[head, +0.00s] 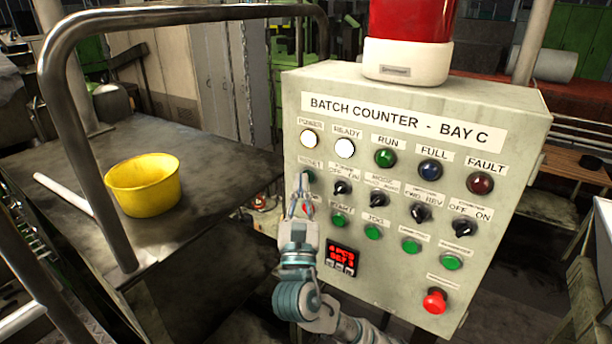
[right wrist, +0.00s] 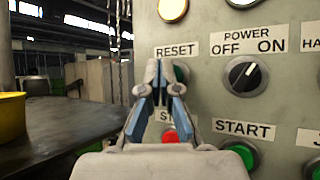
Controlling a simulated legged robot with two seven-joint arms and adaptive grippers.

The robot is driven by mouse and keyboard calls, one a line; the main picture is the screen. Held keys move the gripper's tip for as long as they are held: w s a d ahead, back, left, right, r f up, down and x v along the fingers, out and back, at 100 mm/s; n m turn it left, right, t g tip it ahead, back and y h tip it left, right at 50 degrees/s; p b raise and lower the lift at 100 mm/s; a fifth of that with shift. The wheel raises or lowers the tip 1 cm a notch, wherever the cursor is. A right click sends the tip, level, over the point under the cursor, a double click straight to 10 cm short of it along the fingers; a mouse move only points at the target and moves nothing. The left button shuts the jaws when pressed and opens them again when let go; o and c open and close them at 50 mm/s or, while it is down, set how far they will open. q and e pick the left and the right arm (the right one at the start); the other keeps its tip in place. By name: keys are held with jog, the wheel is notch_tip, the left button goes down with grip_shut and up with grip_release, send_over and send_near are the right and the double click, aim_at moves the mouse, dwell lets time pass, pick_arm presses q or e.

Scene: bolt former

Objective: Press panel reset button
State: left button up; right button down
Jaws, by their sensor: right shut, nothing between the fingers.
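The control panel (head: 380,273) is a grey box labelled BATCH COUNTER - BAY C. The RESET button (head: 309,176) is dark green, at the panel's left edge under the lit POWER lamp (head: 309,139). My right gripper (head: 303,183) is shut and empty, its fingertips at the RESET button. In the right wrist view the fingertips (right wrist: 159,70) overlap the left part of the RESET button (right wrist: 182,74), just below the RESET label (right wrist: 176,50). I cannot tell whether they touch it. My left gripper is not in view.
A POWER selector knob (right wrist: 246,76) is right of RESET, a red button (right wrist: 171,136) below it. A red emergency knob (head: 434,301) is at the panel's lower right. A yellow bucket (head: 143,187) stands on a dark table behind a metal rail (head: 90,160) at left.

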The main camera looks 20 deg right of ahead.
jog(key=shift+a, duration=0.1)
jog(key=shift+s+a+p, duration=0.4)
jog(key=shift+s+a, duration=0.55)
jog(key=shift+a, duration=0.25)
jog(key=shift+s+a+p, duration=0.4)
jog(key=shift+s+a, duration=0.5)
jog(key=shift+a, duration=0.25)
jog(key=shift+d, duration=0.15)
